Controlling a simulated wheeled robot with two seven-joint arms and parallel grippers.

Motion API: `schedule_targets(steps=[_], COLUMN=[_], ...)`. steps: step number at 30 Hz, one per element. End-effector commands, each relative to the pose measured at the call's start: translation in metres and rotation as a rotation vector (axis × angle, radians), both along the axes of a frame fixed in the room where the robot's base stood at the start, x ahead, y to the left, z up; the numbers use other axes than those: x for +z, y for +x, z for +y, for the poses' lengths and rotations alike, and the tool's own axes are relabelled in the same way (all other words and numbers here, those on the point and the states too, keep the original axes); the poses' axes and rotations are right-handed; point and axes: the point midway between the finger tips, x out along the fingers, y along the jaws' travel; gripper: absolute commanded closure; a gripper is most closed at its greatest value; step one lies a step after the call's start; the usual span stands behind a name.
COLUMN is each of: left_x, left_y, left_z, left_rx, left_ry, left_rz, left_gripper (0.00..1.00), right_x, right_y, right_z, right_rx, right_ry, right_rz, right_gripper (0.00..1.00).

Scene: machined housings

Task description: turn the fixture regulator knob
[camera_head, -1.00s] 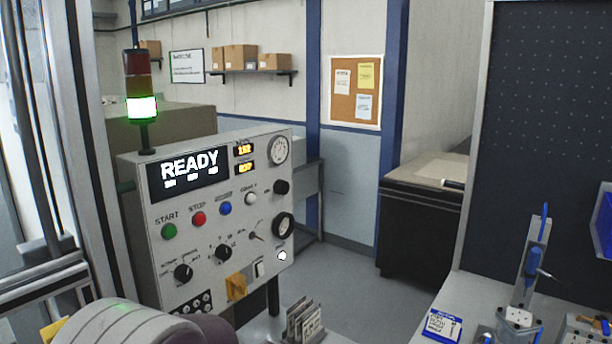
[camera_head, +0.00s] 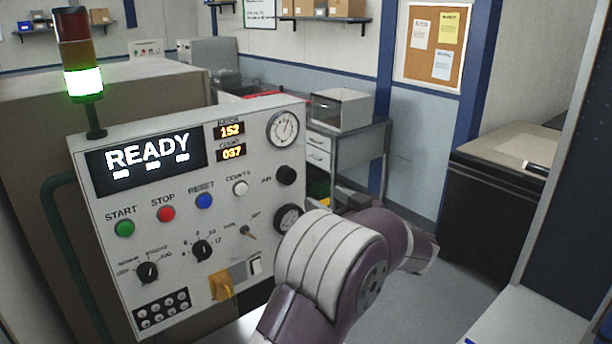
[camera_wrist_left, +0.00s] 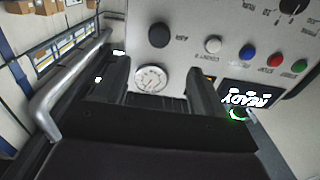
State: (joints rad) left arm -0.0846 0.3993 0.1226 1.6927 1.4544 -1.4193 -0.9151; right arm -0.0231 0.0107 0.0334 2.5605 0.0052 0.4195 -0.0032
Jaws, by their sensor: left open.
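The control panel (camera_head: 190,220) stands at the left in the head view. A round black knob (camera_head: 287,175), marked AIR, is on its right side below the white gauge (camera_head: 283,129). The wrist view shows the panel upside down, with the black knob (camera_wrist_left: 159,35) above the gauge (camera_wrist_left: 151,78). My left gripper (camera_wrist_left: 160,78) is open and empty. Its fingers point toward the panel, with the gauge seen between them and the knob beyond their tips. In the head view my left arm stands at the panel's right edge; its fingers are mostly hidden.
Other knobs, colored buttons, a small switch and a lower black-rimmed dial (camera_head: 288,218) crowd the panel. A signal tower (camera_head: 80,70) glows green at its top left. A grey cart (camera_head: 350,150) stands behind. A dark cabinet (camera_head: 500,200) is at the right, with open floor before it.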

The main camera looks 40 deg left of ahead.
Motion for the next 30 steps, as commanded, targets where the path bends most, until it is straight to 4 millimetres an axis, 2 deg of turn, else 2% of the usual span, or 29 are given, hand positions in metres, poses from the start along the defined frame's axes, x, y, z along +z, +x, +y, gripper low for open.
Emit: schedule_targets(steps=[5,9,15,19,26,27,29,30], left_x=[0.006,0.006,0.004,0.002,0.0,0.0,0.0,0.0], left_y=[0.01,0.02,0.031,0.034,0.035,0.035,0.035,0.035], left_z=[0.035,0.071,0.107,0.116,0.117,0.117,0.117,0.117], left_rx=[0.001,0.0,-0.004,-0.006,-0.007,-0.007,-0.007,-0.007], left_ry=[0.0,0.0,-0.001,0.0,0.0,0.0,0.0,0.0], left_rz=[0.008,0.006,0.004,0.003,0.003,0.003,0.003,0.003], left_gripper=[0.3,0.3,0.3,0.3,0.3,0.36,0.56,0.69], right_x=[0.023,0.04,0.056,0.059,0.058,0.058,0.057,0.057], right_y=[0.0,0.0,0.0,0.0,0.0,0.0,0.0,0.0], right_z=[0.0,0.0,0.0,0.0,0.0,0.0,0.0,0.0], right_rx=[0.0,0.0,0.0,0.0,0.0,0.0,0.0,0.0], right_ry=[0.0,0.0,0.0,0.0,0.0,0.0,0.0,0.0], right_rz=[0.0,-0.001,-0.001,-0.001,-0.001,-0.001,-0.001,-0.001], right_gripper=[1.0,1.0,1.0,1.0,1.0,1.0,1.0,1.0])
